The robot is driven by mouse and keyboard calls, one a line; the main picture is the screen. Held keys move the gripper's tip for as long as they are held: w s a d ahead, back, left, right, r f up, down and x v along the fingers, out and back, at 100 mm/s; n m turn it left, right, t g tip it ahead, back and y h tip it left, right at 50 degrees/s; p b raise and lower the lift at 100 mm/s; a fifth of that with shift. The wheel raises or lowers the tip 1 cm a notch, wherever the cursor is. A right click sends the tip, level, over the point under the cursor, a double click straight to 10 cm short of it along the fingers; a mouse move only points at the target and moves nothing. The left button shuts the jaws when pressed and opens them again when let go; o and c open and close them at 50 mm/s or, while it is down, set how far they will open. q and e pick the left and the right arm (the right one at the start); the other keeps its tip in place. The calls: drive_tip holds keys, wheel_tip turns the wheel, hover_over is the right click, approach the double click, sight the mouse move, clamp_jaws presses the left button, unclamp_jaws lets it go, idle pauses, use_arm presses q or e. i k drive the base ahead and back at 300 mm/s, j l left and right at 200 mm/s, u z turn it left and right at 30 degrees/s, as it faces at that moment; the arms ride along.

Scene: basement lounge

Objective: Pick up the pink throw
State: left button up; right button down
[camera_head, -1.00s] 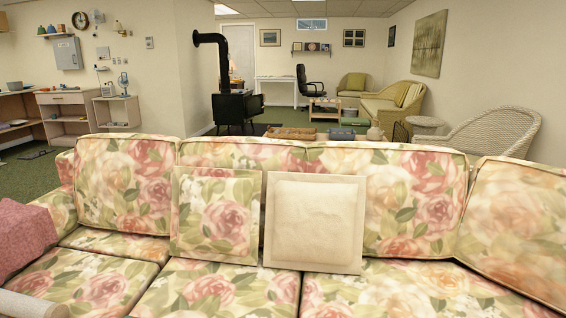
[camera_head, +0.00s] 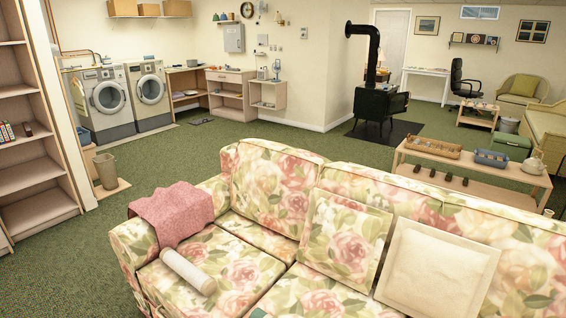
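The pink throw (camera_head: 174,211) is a textured pink cloth draped over the left armrest of the floral sofa (camera_head: 222,263). Its lower part hangs down on the seat side of the armrest. A pale cylindrical roll (camera_head: 188,271) lies on the seat right in front of it, close to its lower edge. Neither of my grippers shows in the head view, so their state and place cannot be seen.
A floral cushion (camera_head: 343,236) and a cream cushion (camera_head: 437,270) lean on the sofa back. Open green carpet (camera_head: 80,262) lies left of the sofa. A shelf unit (camera_head: 33,165) and a bin (camera_head: 106,171) stand at the left. A low wooden table (camera_head: 472,163) stands behind the sofa.

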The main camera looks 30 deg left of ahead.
sight(176, 212)
drive_tip(key=u, duration=1.7)
drive_tip(key=i+j+z, duration=0.1)
drive_tip(key=z, duration=0.35)
drive_tip(key=i+j+z, duration=0.1)
drive_tip(key=z, duration=0.35)
drive_tip(key=i+j+z, duration=0.25)
drive_tip(key=j, duration=0.35)
drive_tip(key=j+z, duration=0.25)
drive_tip(key=j, duration=0.4)
drive_tip(key=i+j+z, duration=0.1)
drive_tip(key=j+z, duration=0.15)
drive_tip(key=j, duration=0.45)
